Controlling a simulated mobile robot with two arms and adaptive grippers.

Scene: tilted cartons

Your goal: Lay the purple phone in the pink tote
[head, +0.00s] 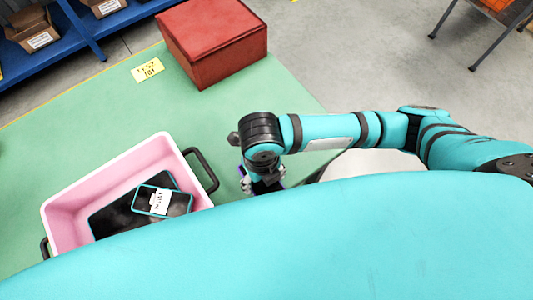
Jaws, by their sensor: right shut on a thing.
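The pink tote (107,170) stands at the left of the green table, its near part hidden behind my own teal body. Inside lie a dark flat device (118,214) and, partly over it, a dark phone with a teal edge and a white label (180,203). My right gripper (262,187) points down just right of the tote, apart from its black handle. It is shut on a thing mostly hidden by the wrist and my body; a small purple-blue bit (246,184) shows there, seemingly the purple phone. My left gripper is not in view.
A red box (212,42) stands at the table's back, beyond my right arm. A yellow label (148,70) lies left of it. The green table (95,112) is clear behind the tote. Blue shelving with cartons (33,30) is at the upper left.

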